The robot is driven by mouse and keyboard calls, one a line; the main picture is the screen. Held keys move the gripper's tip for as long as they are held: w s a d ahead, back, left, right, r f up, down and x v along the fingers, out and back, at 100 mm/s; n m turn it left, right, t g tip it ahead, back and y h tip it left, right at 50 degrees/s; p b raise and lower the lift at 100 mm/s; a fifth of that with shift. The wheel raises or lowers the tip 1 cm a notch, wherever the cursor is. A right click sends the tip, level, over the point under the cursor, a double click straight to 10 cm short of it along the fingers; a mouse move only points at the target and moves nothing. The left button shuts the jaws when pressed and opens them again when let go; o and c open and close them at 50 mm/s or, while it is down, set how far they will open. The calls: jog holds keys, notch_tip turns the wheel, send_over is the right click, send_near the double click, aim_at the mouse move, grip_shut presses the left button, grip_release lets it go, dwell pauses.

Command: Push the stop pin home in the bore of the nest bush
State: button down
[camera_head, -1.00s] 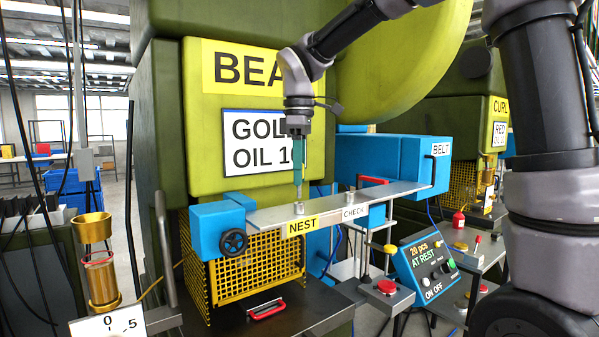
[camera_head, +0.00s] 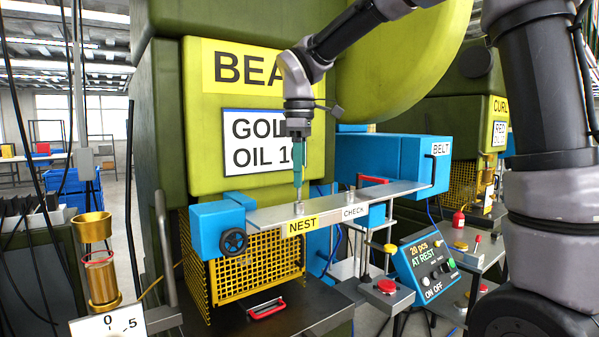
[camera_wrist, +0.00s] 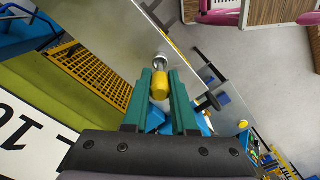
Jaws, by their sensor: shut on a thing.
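My gripper (camera_head: 298,165), with green fingers, points down over the NEST end of the metal rail (camera_head: 385,194). It is shut on the stop pin, whose yellow end (camera_wrist: 159,84) shows between the fingertips in the wrist view. The nest bush (camera_head: 298,207) is a small metal bush standing on the rail directly below the gripper; it also shows just beyond the yellow end in the wrist view (camera_wrist: 160,60). The pin's lower end meets the bush, but how deep it sits in the bore is hidden.
A second small metal bush (camera_head: 351,191) stands by the CHECK label to the right. Blue housings flank the rail, with a black handwheel (camera_head: 233,241) at the left. The green press body stands close behind. A control box (camera_head: 427,266) stands at the lower right.

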jog(key=shift+f, duration=1.15)
dwell(1.1)
jog(key=c, duration=0.6)
grip_release()
jog(key=shift+c, duration=0.2)
jog(key=shift+r, duration=0.1)
notch_tip(320, 180, up, 11)
jog(key=shift+f, duration=0.15)
dwell(0.8)
jog(key=s+d+f+m+t, duration=0.2)
jog(key=s+d+m, duration=0.2)
jog(key=d+m, duration=0.2)
jog(key=s+d+f+m+t+y, duration=0.1)
jog(key=s+d+f+m+t, duration=0.1)
jog(key=s+d+m, duration=0.2)
jog(key=s+d+f+m+t+y, duration=0.1)
jog(key=s+d+f+m+t, duration=0.1)
jog(key=d+m, duration=0.7)
jog(key=s+d+t, duration=0.1)
jog(key=s+d, duration=0.1)
jog(key=d, duration=0.1)
jog(key=shift+d+f, duration=0.15)
jog(key=shift+d, duration=0.2)
